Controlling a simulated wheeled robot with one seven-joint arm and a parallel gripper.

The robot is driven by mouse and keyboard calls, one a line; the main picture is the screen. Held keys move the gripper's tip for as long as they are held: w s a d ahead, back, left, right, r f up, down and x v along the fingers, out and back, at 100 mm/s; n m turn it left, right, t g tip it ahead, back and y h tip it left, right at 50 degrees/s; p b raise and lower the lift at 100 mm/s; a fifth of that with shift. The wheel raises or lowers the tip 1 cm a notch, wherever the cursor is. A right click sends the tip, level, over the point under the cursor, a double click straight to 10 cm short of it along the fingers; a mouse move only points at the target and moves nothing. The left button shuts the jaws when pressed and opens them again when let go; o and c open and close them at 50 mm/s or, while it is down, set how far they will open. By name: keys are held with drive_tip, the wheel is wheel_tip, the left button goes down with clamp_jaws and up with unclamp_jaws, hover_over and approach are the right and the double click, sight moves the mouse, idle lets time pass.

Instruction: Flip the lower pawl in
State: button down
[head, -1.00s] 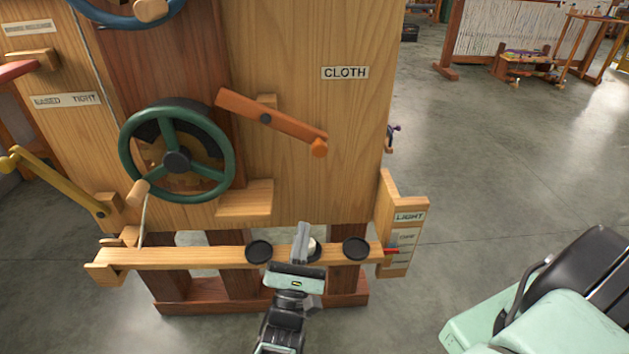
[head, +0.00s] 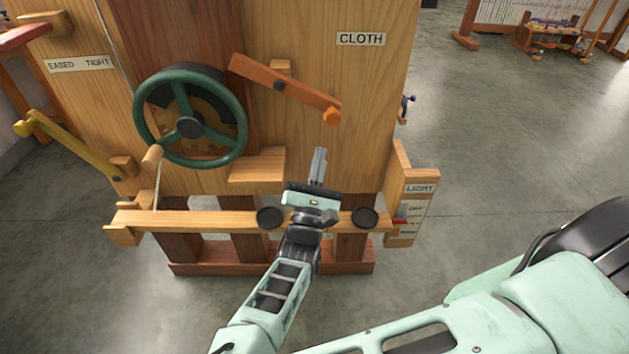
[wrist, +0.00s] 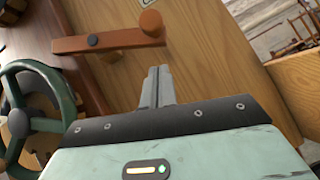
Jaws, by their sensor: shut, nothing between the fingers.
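The orange lever (head: 300,95), which I take for the lower pawl, is pivoted on the wooden panel beside the green handwheel (head: 190,125). It slopes down to the right and ends in an orange knob (head: 332,117). Its left end is near the wheel's upper right; I cannot tell whether it touches the toothed part behind the wheel. The lever (wrist: 115,40) and knob (wrist: 151,23) also show in the wrist view. My gripper (head: 319,152) is shut and empty, its tips just below the knob and seemingly apart from it. It also shows in the wrist view (wrist: 159,72).
A wooden beam (head: 200,221) with black discs crosses below, behind my wrist. A small ledge (head: 258,165) sticks out right of the wheel. A yellow lever (head: 70,145) is at the left. A LIGHT board (head: 412,195) stands at the right.

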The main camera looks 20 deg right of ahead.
sight(337, 120)
drive_tip(key=r, duration=0.1)
drive_tip(key=d+r, duration=0.1)
drive_tip(key=r, duration=0.2)
drive_tip(key=shift+w+d+r+p, duration=0.1)
drive_tip(key=shift+w+d+p, duration=0.15)
drive_tip(key=shift+d+p, duration=0.1)
drive_tip(key=shift+r, duration=0.1)
drive_tip(key=r+n+t+y+p, duration=0.1)
drive_tip(key=p, duration=0.1)
drive_tip(key=d+r+n+y+p, duration=0.1)
drive_tip(key=n+p, duration=0.1)
drive_tip(key=d+r+n+t+y+p, duration=0.1)
drive_tip(key=n+p, duration=0.1)
drive_tip(key=shift+s+t+y, duration=0.3)
drive_tip(key=shift+y, duration=0.1)
drive_tip(key=shift+s+d+r+n+t+y+p, duration=0.1)
drive_tip(key=shift+d+r+n+t+y+p, duration=0.15)
drive_tip(key=shift+r+n+y+p, duration=0.6)
drive_tip(key=shift+s+d+r+n+t+y+p, duration=0.15)
drive_tip(key=shift+d+n+y+p, duration=0.15)
drive_tip(key=shift+n+p, duration=0.7)
drive_tip(key=shift+d+r+n+t+y+p, duration=0.2)
drive_tip(key=shift+r+n+y+p, duration=0.3)
drive_tip(key=shift+p, duration=0.8)
drive_tip(key=shift+r, duration=0.15)
